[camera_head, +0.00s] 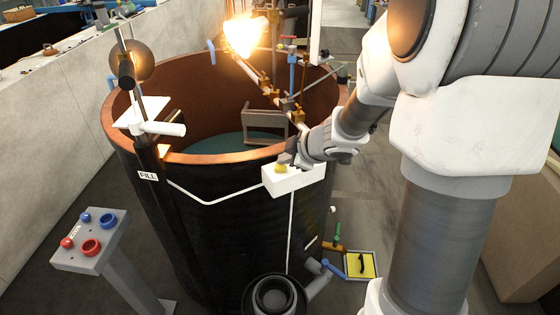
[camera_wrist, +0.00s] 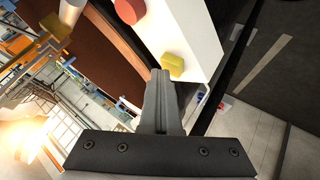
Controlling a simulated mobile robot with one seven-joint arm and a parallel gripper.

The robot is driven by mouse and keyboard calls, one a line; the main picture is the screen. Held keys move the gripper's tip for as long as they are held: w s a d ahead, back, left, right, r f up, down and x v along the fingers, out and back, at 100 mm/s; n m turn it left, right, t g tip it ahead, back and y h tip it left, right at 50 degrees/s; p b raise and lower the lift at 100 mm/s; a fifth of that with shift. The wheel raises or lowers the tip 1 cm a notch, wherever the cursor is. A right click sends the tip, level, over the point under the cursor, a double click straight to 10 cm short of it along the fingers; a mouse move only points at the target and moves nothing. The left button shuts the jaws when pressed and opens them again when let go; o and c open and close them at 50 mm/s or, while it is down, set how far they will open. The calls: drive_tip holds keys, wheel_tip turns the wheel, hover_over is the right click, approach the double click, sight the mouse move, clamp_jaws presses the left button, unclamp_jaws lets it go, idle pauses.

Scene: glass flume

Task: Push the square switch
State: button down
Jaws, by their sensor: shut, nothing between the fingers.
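A white switch box (camera_head: 295,181) is mounted on the near rim of the large dark tank. A yellow, block-shaped switch (camera_head: 281,168) stands on it, and this looks like the square one. In the wrist view the same yellow switch (camera_wrist: 173,66) and a rounder red switch (camera_wrist: 129,10) sit on the white box (camera_wrist: 200,42). My gripper (camera_head: 284,158) is shut and empty, close to the yellow switch. In the wrist view my gripper's fingertips (camera_wrist: 160,74) are just beside the yellow switch. I cannot tell whether they touch it. The red switch is not visible in the head view.
The tank (camera_head: 195,215) has a copper-coloured rim and an open inside. A bright flame-like glow (camera_head: 245,35) is above its far side. A grey pedestal (camera_head: 92,240) with blue and red rings stands at the left. A yellow floor panel (camera_head: 361,265) lies at the lower right.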

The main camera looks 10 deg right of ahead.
sight(286, 167)
wheel_tip(286, 167, up, 6)
drive_tip(key=p, duration=0.7)
drive_tip(key=shift+r, duration=0.1)
idle(0.4)
drive_tip(key=shift+w+d+r+h, duration=0.1)
drive_tip(key=shift+d+r+h, duration=0.1)
drive_tip(key=shift+r+h, duration=0.15)
drive_tip(key=s+d+r+m+t+h, duration=0.1)
drive_tip(key=s+d+r+m+h, duration=0.5)
drive_tip(key=s+r+m, duration=0.45)
drive_tip(key=s+a+r+m+g+y, duration=0.1)
drive_tip(key=s+a+g, duration=0.1)
drive_tip(key=s, duration=0.6)
drive_tip(key=s+a+r+m+g+y, duration=0.1)
drive_tip(key=s+a+m+y, duration=0.1)
drive_tip(key=s+a, duration=0.3)
drive_tip(key=s, duration=0.2)
drive_tip(key=shift+s+a+g, duration=0.15)
drive_tip(key=shift+s+g, duration=0.2)
drive_tip(key=shift+g, duration=0.05)
